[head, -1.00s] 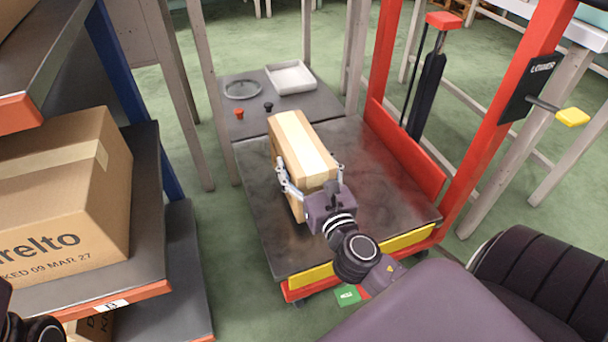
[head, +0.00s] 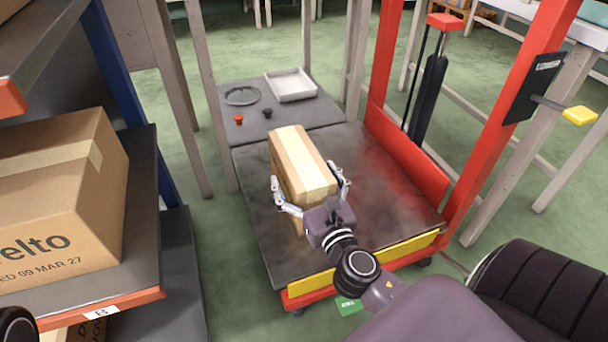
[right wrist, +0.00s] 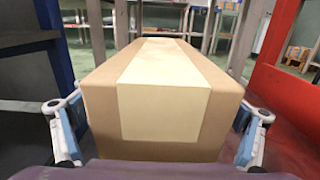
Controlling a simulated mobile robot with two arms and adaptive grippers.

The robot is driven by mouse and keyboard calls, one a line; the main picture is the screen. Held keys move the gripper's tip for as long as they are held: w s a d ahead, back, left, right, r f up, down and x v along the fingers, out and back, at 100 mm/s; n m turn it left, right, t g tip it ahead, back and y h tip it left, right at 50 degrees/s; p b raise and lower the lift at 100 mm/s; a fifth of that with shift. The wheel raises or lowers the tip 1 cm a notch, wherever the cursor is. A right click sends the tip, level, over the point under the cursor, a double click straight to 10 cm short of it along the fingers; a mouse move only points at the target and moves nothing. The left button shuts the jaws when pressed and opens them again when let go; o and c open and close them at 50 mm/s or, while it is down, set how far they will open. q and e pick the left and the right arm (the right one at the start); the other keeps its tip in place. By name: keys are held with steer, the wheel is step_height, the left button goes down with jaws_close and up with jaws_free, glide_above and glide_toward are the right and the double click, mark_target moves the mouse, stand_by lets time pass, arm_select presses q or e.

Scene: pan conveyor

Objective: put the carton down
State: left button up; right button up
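The carton (head: 298,160), a brown box with a pale tape strip, rests on the dark platform (head: 385,195) of a red lift cart. My right gripper (head: 311,178) is open around the carton's near end, one finger on each side. In the right wrist view the carton (right wrist: 165,105) fills the middle, and the fingers of my right gripper (right wrist: 158,132) stand a little apart from its sides. The carton's underside is hidden. My left gripper is not in view; only a dark arm part shows at the lower left corner.
A shelf rack (head: 140,215) with a large carton (head: 65,195) stands at the left. Behind the platform, a grey surface holds a white tray (head: 290,86), a round dish (head: 241,96) and two small knobs. The cart's red frame (head: 405,155) rises at the right. The platform's right side is clear.

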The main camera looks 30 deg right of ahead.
mark_target(317, 201)
steer(key=shift+r, duration=0.15)
steer(key=v, duration=1)
steer(key=shift+s+f, duration=0.15)
steer(key=shift+f, duration=0.05)
steer(key=shift+v, duration=0.85)
steer(key=shift+r, duration=0.1)
